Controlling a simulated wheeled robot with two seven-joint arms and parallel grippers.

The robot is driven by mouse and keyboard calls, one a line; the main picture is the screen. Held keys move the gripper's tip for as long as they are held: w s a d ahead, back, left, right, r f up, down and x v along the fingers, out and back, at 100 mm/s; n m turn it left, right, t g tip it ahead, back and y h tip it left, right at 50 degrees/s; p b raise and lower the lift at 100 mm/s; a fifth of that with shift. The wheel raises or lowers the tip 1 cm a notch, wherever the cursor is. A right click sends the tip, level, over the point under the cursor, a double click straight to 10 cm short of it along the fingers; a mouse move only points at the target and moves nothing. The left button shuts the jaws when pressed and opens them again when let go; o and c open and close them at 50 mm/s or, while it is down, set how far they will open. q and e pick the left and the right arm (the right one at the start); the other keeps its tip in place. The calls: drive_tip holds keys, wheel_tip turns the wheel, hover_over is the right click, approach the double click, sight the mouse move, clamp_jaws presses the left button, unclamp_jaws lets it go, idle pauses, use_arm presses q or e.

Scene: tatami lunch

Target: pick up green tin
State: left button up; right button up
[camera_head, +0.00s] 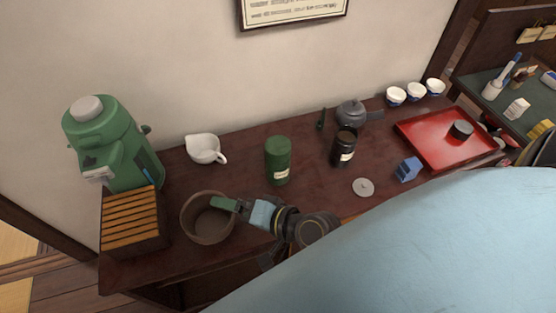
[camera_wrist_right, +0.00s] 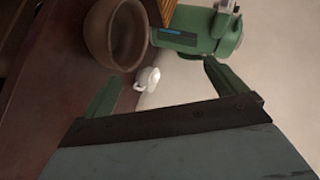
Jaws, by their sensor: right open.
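The green tin (camera_head: 278,160) stands upright on the dark wooden table, left of the dark tin. It has a small pale label and is not visible in the right wrist view. My right gripper (camera_head: 224,203) points left over the near edge of the brown bowl's area, in front and to the left of the tin, apart from it. In the right wrist view its two green fingers (camera_wrist_right: 164,88) are spread with nothing between them in grip. My left gripper is not in view.
A brown bowl (camera_head: 207,236) sits under the gripper tip. A white spouted cup (camera_head: 203,149), green dispenser (camera_head: 112,150) and slatted box (camera_head: 131,218) stand left. Right are a dark tin (camera_head: 343,148), grey teapot (camera_head: 351,113), grey lid (camera_head: 363,187), blue block (camera_head: 408,169) and red tray (camera_head: 428,151).

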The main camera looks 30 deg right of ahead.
sight(278, 155)
drive_tip(key=w+d+r+m+t+h, duration=0.6)
drive_tip(key=r+m+t, duration=0.1)
drive_tip(key=m, duration=0.9)
drive_tip(key=s+d+f+m+g+h, duration=0.2)
drive_tip(key=d+f+m+g+h, duration=0.5)
drive_tip(key=m, duration=1.1)
drive_tip(key=shift+t+h, duration=0.3)
drive_tip(key=x, duration=0.7)
drive_tip(key=shift+d, duration=0.15)
drive_tip(key=shift+b+x, duration=0.6)
drive_tip(key=shift+x, duration=2.45)
drive_tip(key=shift+s+d, duration=0.15)
drive_tip(key=shift+c, duration=0.3)
drive_tip(key=c, duration=1.5)
